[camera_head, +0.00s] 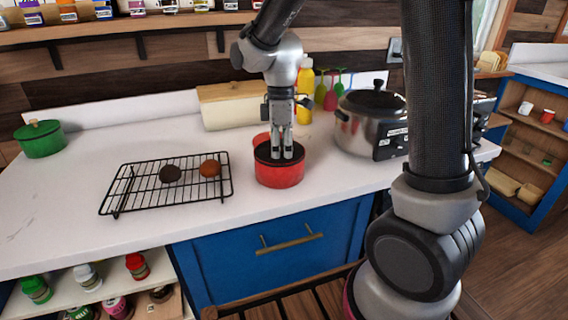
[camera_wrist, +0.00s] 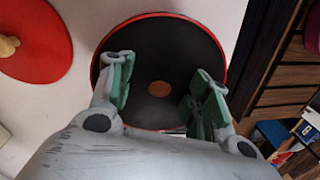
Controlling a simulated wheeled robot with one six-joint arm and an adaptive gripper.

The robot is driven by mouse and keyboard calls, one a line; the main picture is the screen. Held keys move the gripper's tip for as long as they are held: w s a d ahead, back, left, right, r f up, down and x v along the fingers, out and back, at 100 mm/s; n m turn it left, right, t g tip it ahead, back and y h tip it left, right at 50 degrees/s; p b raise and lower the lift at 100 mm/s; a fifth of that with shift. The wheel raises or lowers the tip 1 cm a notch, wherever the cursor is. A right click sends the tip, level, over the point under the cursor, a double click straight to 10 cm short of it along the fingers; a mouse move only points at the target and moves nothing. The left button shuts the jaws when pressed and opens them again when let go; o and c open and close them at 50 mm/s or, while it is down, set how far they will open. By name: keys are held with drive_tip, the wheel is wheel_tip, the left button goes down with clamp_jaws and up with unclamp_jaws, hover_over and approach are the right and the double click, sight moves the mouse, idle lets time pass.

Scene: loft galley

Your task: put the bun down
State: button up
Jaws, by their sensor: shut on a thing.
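My gripper (camera_head: 281,152) points straight down into the mouth of a red pot (camera_head: 280,176) on the white counter. In the wrist view its green-padded fingers (camera_wrist: 165,93) stand apart over the pot's dark inside (camera_wrist: 150,40), within the red rim. A small round brown patch (camera_wrist: 158,88) shows between them. The jaws are shut on the bun, but its outline is hard to make out against the dark inside. I cannot tell whether it touches the pot's bottom.
A black wire rack (camera_head: 130,197) left of the pot holds a dark bun (camera_head: 171,173) and an orange-brown bun (camera_head: 210,168). A red lid (camera_wrist: 35,60) lies close beside the pot. A steel pot (camera_head: 362,130) stands to the right. The counter's left front is bare.

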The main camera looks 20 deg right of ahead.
drive_tip(key=shift+f, duration=1.85)
drive_tip(key=o, duration=0.7)
drive_tip(key=shift+f, duration=0.1)
drive_tip(key=shift+c, duration=0.2)
drive_tip(key=shift+a, duration=0.1)
